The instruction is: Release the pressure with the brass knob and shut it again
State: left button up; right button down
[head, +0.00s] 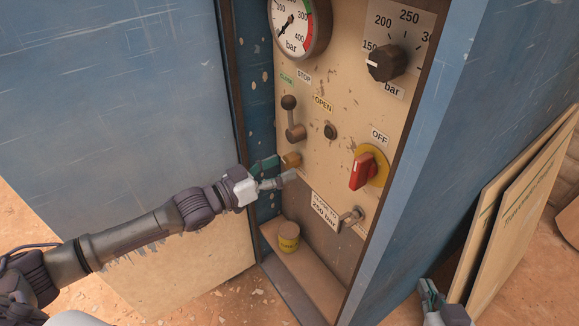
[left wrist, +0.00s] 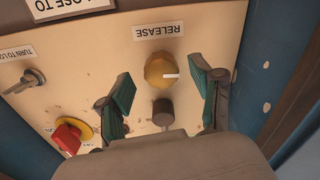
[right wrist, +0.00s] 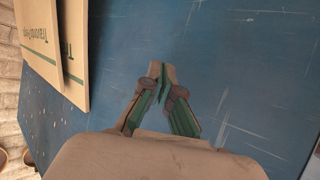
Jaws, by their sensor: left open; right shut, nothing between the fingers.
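In the head view the knob (head: 291,160) shows just beyond my left gripper (head: 279,172). My left gripper (left wrist: 166,92) is open, its fingers on either side of the knob's line, and seems apart from it. The pressure gauge (head: 297,24) has a black needle pointing to the lower left. My right gripper (right wrist: 161,80) is shut and empty, low at the right (head: 427,289) in the head view.
The panel also holds a lever (head: 293,118), a dark button (head: 330,131), a black dial (head: 385,63), a red switch (head: 362,171) and a key-like handle (head: 351,216). A yellow tin (head: 289,236) stands on the ledge. Boards (head: 515,215) lean at the right.

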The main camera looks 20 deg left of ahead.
aim_at(286, 165)
pick_arm(q)
jog(key=shift+x, duration=1.6)
pick_arm(e)
jog(key=shift+w+a+r+t+y, duration=0.2)
jog(key=shift+w+r+t, duration=0.25)
jog(key=shift+r, duration=0.25)
jog(key=shift+w+a+r+t+y, duration=0.1)
jog(key=shift+w+a+r+t, duration=0.1)
jog(key=shift+w+r+t, duration=0.35)
jog(key=shift+s+r, duration=0.15)
jog(key=shift+s, duration=0.05)
